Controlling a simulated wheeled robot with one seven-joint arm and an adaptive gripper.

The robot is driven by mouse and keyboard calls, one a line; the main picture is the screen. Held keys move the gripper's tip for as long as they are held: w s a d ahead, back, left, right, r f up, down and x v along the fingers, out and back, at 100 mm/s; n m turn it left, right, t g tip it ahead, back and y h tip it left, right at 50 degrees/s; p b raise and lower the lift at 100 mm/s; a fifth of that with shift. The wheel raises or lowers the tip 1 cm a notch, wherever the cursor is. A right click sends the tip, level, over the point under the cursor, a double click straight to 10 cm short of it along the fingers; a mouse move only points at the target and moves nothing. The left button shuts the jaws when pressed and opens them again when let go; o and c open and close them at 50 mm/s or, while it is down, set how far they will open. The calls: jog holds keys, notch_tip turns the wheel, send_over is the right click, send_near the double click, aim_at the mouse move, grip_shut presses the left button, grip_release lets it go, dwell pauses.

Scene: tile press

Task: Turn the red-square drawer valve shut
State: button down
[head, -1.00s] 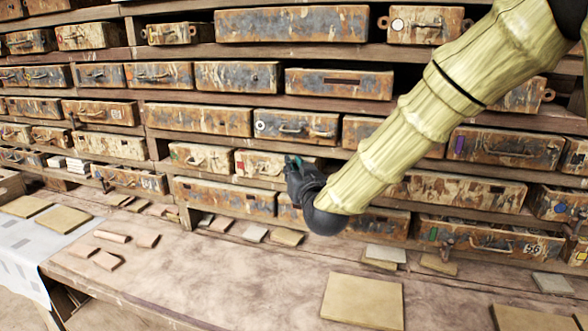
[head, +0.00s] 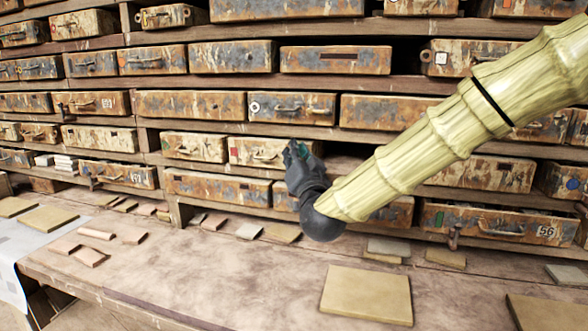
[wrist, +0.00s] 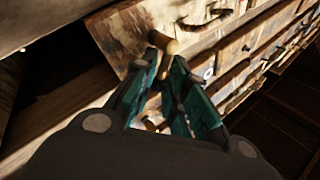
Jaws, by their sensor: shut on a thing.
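The drawer with the red square (head: 236,152) is in the middle row in the head view, its front rusty and mottled with a curved handle. My gripper (head: 297,148) is at this drawer's right end and hides that part of it.
Other rusty drawers (head: 291,107) fill the shelves above, below and beside. A dark gap opens right of the red-square drawer. The workbench (head: 230,275) below holds loose tiles and a large tan tile (head: 366,295); its middle is mostly bare.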

jog(key=f+m+t+h+b, duration=0.1)
jog(key=m+h+b, duration=0.2)
jog(key=m+b, duration=0.2)
jog(key=f+m+t+h+b, duration=0.1)
jog(key=m+h+b, duration=0.2)
jog(key=m+b, duration=0.2)
jog(key=f+m+t+h+b, duration=0.1)
jog(key=m+h+b, duration=0.3)
jog(key=m+b, duration=0.2)
jog(key=shift+s+d+f+b, duration=0.1)
jog(key=shift+d+f+b, duration=0.1)
jog(key=shift+d+b, duration=0.25)
jog(key=shift+m+h+b, duration=0.3)
jog(key=shift+m+h, duration=0.1)
jog(key=shift+m, duration=0.1)
jog(key=c, duration=1.6)
grip_release()
jog(key=shift+o, duration=0.2)
jog(key=v, duration=1.2)
